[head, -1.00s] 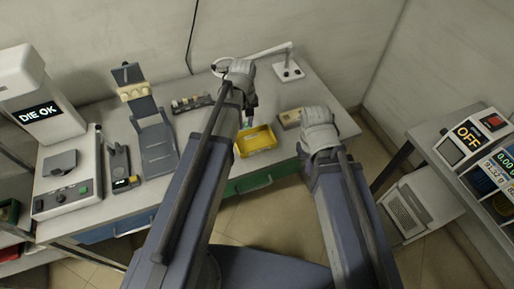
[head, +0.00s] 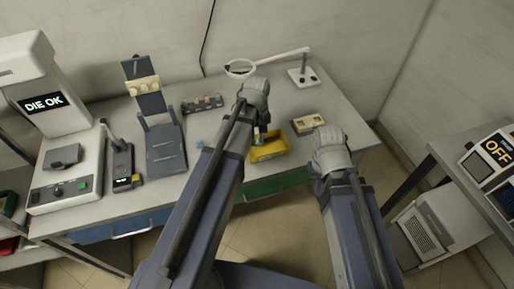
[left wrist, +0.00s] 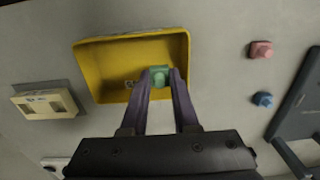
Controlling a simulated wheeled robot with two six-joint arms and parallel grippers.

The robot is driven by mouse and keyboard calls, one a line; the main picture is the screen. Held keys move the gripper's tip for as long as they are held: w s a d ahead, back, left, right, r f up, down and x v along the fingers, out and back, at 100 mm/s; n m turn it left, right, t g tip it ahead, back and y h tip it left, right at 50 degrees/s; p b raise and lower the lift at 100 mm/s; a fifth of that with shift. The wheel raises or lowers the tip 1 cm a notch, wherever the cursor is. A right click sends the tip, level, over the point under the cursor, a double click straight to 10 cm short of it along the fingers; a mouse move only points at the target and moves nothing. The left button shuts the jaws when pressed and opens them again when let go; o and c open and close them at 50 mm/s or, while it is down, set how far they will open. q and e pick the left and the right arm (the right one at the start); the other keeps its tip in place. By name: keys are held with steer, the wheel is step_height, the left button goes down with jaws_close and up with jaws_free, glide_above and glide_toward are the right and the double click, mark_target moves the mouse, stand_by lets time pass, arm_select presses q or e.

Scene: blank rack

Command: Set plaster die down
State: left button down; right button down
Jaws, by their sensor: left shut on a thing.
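My left gripper (head: 260,136) is shut on a small green plaster die (left wrist: 159,76). In the left wrist view its dark purple fingertips (left wrist: 160,80) pinch the die over the yellow tray (left wrist: 108,62). The tray also shows in the head view (head: 271,154), partly hidden by my left gripper. I cannot tell whether the die touches the tray floor. A pink die (left wrist: 260,50) and a blue die (left wrist: 263,99) lie on the table beside the tray. My right gripper (head: 318,186) hangs at the table's front edge, its fingers mostly hidden by my arm.
A cream block-like case (head: 308,123) lies right of the tray. A magnifier lamp (head: 304,75) stands behind. A grey stand (head: 165,148) and a machine reading "DIE OK" (head: 45,101) stand on the left. A side bench at right carries a panel reading "OFF" (head: 495,150).

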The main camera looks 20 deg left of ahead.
mark_target(257, 141)
arm_select(q)
steer(key=shift+f+b, duration=1.8)
steer(key=shift+f, duration=0.05)
steer(key=shift+f, duration=0.15)
steer(key=c, duration=0.7)
jaws_free()
step_height(257, 141, up, 12)
steer(key=p, duration=1.2)
steer(key=shift+r, duration=0.25)
steer(key=s+d+m, duration=0.3)
steer(key=s+d, duration=0.1)
steer(key=s+d+m, duration=0.3)
steer(key=s+m, duration=0.1)
steer(key=s, duration=0.1)
steer(key=s+d+m+y, duration=0.1)
steer(key=s+d+m, duration=0.2)
steer(key=s+d, duration=0.1)
steer(key=shift+s+d+m, duration=0.3)
